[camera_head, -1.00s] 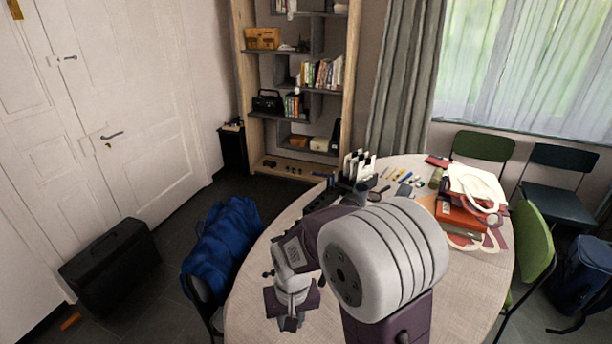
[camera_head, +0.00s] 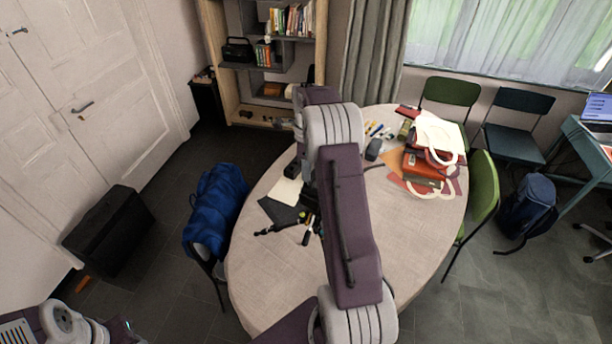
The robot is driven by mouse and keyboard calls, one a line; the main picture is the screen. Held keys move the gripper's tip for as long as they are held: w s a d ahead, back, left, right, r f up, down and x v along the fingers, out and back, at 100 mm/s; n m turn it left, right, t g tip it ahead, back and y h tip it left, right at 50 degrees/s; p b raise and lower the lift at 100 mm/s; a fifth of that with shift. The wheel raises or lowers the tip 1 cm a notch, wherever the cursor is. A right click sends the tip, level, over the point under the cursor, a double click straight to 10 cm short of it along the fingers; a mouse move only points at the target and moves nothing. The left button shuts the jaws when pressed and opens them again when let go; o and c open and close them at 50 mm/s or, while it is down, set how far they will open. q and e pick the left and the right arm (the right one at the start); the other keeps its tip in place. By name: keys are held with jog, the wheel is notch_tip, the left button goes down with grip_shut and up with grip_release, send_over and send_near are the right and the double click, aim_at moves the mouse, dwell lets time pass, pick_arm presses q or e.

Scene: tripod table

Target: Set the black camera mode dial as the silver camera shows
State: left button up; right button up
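My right arm reaches across the round table (camera_head: 262,285) from the near edge and bends at its far end. Its own links hide the fingers of the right gripper, so I cannot tell whether it is open or holds anything. No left gripper shows; only a grey and purple piece of my body is at the lower left. I cannot make out the black camera, its mode dial or the silver camera. A dark flat item (camera_head: 278,210) with thin black leg-like parts (camera_head: 268,231) lies left of my arm. A small dark grey object (camera_head: 373,149) sits right of it.
A red bag (camera_head: 424,168) with white handles stands at the table's right. A pale pad (camera_head: 287,190) lies left of my arm. A blue bag (camera_head: 215,208) is on a chair at left; a green chair (camera_head: 484,195) is at right. The table's near left is clear.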

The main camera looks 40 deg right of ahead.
aim_at(307, 184)
notch_tip(307, 184, down, 4)
jog(key=shift+s+d+r+p, duration=0.1)
jog(key=shift+r+p, duration=0.05)
jog(key=shift+p, duration=0.35)
jog(key=shift+f, duration=0.3)
grip_shut()
jog(key=shift+n, duration=0.8)
grip_release()
